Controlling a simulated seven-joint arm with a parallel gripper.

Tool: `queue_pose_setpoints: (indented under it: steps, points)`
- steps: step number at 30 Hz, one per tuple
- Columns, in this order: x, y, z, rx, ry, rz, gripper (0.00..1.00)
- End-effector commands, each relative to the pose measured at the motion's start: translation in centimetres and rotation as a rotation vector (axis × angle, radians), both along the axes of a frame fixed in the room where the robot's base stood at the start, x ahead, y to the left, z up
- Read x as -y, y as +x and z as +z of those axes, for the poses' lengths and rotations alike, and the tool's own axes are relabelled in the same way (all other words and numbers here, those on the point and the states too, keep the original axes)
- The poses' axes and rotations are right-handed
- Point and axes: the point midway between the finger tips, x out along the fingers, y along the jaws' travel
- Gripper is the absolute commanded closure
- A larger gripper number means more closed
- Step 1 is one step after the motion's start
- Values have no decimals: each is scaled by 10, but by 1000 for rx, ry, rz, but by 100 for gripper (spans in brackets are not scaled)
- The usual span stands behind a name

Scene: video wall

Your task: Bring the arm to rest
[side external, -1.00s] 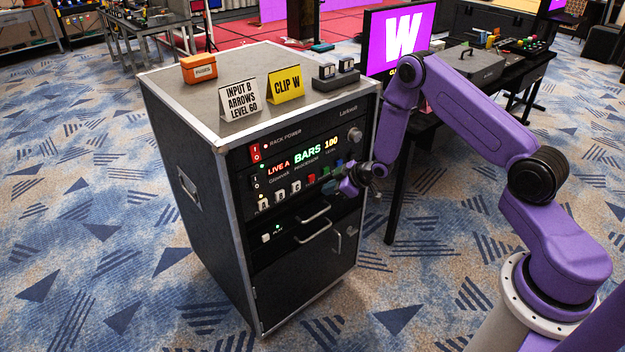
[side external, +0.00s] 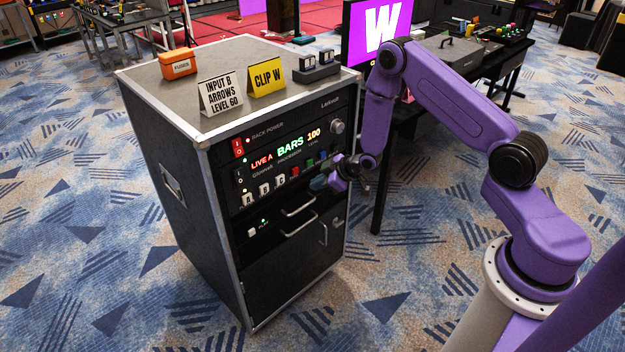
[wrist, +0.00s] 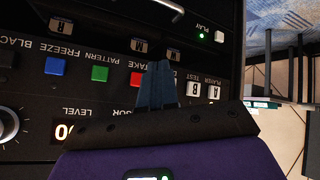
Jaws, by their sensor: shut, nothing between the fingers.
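My gripper (side external: 320,182) is at the front of the black rack case (side external: 190,190), by the right part of its button rows. Its fingers are together and empty. In the wrist view the closed fingers (wrist: 157,85) lie over the panel, between the red button (wrist: 137,77) and the white A and B buttons (wrist: 193,90). I cannot tell whether the tips touch the panel. The displays read LIVE A, BARS (side external: 290,147) and 100. The green button (wrist: 100,73) and blue button (wrist: 54,65) show beside the red one.
On the rack top stand an orange fuse box (side external: 178,64), a white card (side external: 221,93) reading INPUT B ARROWS LEVEL 60, a yellow CLIP W card (side external: 267,77) and a dark two-part device (side external: 316,66). Drawer handles protrude below the buttons. A monitor (side external: 378,30) showing W stands behind my arm.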

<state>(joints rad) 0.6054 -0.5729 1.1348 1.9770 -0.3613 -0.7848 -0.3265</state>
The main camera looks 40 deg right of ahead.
Motion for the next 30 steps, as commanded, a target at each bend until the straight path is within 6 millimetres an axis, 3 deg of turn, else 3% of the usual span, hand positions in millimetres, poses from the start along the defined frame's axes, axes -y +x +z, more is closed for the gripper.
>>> queue_pose_setpoints:
  steps: [7,14,22,30]
  points:
    - [-53,-15,52,-97,-50,80,100]
    - [-108,-67,111,-228,-112,152,100]
    - [-145,-163,173,-376,-185,232,100]
    - [-143,-278,223,-524,-269,319,100]
